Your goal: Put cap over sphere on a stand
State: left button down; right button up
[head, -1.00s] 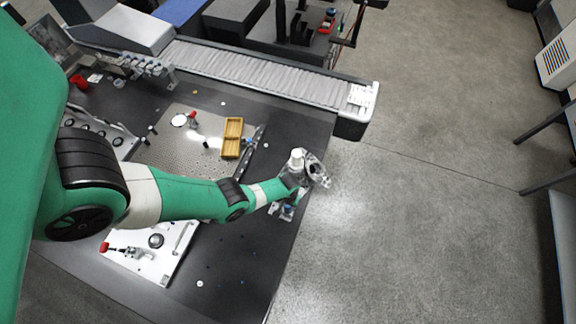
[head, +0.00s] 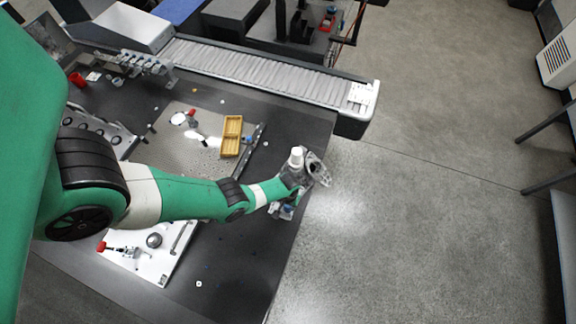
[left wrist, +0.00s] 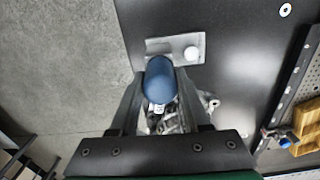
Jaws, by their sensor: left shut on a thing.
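My left gripper (left wrist: 160,92) is shut on a blue rounded cap (left wrist: 159,78) in the left wrist view. Just beyond the cap is a grey metal stand (left wrist: 165,45) with a small white sphere (left wrist: 191,53) at its right side. The sphere shows up and to the right of the cap, which does not cover it in this view. The height between cap and stand cannot be told. In the head view my left gripper (head: 287,206) is at the table's right edge, small and partly hidden by my wrist. My right gripper is out of view.
The dark table (head: 225,260) has free room in front of my left arm. A yellow tray (head: 231,137) sits by a perforated plate (head: 175,150). A roller conveyor (head: 260,75) runs along the back. Open floor lies to the right.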

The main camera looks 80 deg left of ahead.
pick_arm(q)
jog(key=shift+c, duration=1.4)
grip_release()
notch_tip(320, 180, up, 12)
jog(key=p, duration=1.1)
jog(key=shift+f+p, duration=0.2)
jog(key=shift+p, duration=0.1)
